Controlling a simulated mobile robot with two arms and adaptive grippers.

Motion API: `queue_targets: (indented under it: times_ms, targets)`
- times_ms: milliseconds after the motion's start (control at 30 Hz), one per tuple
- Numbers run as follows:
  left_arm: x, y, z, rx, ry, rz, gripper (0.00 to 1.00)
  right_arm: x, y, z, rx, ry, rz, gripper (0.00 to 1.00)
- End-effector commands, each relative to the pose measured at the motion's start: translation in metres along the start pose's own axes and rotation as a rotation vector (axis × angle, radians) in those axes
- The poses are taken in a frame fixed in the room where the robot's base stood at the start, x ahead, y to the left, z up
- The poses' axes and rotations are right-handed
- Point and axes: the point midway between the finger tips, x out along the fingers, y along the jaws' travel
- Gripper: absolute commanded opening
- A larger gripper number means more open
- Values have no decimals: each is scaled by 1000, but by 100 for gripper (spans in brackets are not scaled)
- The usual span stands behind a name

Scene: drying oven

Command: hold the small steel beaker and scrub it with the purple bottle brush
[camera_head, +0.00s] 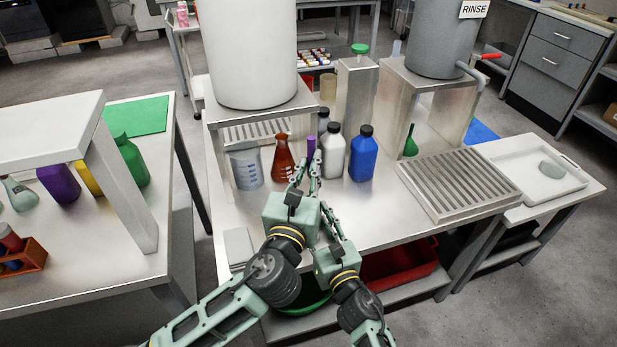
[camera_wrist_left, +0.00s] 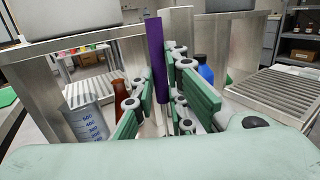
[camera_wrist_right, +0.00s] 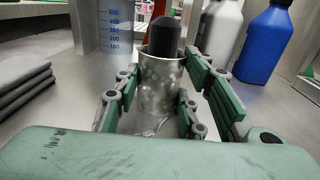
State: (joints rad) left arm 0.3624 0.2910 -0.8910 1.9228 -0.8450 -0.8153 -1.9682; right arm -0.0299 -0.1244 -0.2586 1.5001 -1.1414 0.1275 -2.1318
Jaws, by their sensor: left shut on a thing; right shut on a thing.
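The small steel beaker (camera_wrist_right: 160,88) stands upright between the fingers of my right gripper (camera_wrist_right: 163,100), which is shut on it. In the head view the beaker is hidden behind my grippers. The purple bottle brush (camera_wrist_left: 156,58) is upright in my left gripper (camera_wrist_left: 163,88), which is shut on it. Its purple part also sticks up above the fingers in the head view (camera_head: 311,147). In the right wrist view a dark, round-shouldered piece, seemingly the brush head (camera_wrist_right: 165,38), shows at the beaker's mouth. I cannot tell how deep it reaches.
Close behind my grippers stand a graduated glass beaker (camera_head: 246,167), a red-brown flask (camera_head: 284,160), a white bottle (camera_head: 333,157) and a blue bottle (camera_head: 363,157). A slatted drain rack (camera_head: 460,185) lies to the right. Folded grey cloths (camera_wrist_right: 22,82) lie left of the steel beaker.

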Motion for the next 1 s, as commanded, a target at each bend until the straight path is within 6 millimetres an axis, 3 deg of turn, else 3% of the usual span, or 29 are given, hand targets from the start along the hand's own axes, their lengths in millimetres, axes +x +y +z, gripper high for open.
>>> queue_targets:
  times_ms: [800, 1000]
  targets:
    - [4, 0, 67, -1, -3, -1, 0, 0, 0, 0, 0, 0, 0, 6]
    - [4, 0, 73, 1, 1, -1, 0, 0, 0, 0, 0, 0, 0, 6]
